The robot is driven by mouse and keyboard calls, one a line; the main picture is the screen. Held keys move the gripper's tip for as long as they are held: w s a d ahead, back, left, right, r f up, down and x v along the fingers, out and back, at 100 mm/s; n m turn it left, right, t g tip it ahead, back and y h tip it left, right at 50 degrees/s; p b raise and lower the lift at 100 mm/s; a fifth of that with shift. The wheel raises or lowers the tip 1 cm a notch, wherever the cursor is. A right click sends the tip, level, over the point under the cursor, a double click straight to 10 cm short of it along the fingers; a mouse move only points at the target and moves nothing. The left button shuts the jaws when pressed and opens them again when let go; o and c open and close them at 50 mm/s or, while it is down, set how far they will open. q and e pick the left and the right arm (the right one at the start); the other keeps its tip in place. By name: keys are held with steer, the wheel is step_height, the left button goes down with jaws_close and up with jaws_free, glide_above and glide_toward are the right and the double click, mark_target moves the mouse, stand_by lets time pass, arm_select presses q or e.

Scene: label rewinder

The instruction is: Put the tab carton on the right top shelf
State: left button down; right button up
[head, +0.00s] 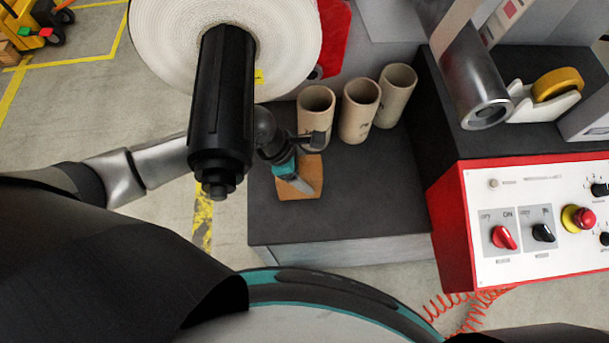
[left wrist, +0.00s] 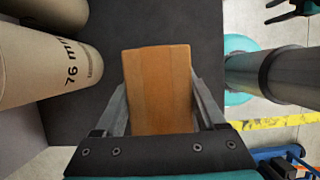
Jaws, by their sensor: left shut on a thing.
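The tab carton is an orange-brown box (head: 292,193), low over the dark top of a grey stand (head: 370,205), near its left side. It also shows between the fingers in the left wrist view (left wrist: 158,80). My left gripper (head: 303,180) is shut on it, one finger along each side. I cannot tell whether the carton touches the surface below. A dark raised top (head: 525,143) is at the right, behind the red-framed control panel; I cannot tell whether it is the right top shelf. My right gripper is out of view.
Three cardboard tubes (head: 358,110) stand just behind the carton. A black spindle (head: 222,105) with a white roll (head: 155,45) hangs over my left forearm. A steel roller (head: 478,85) and a tape dispenser (head: 545,100) occupy the raised top. The stand's front is clear.

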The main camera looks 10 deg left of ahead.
arm_select(q)
steer(key=shift+f, duration=1.25)
steer(key=shift+c, duration=2.2)
jaws_free()
steer(key=shift+f+b, duration=0.2)
steer(key=shift+b, duration=0.1)
steer(key=o, duration=0.4)
steer(key=shift+s, duration=0.1)
steer(key=shift+o, duration=0.2)
steer(key=shift+r, duration=0.1)
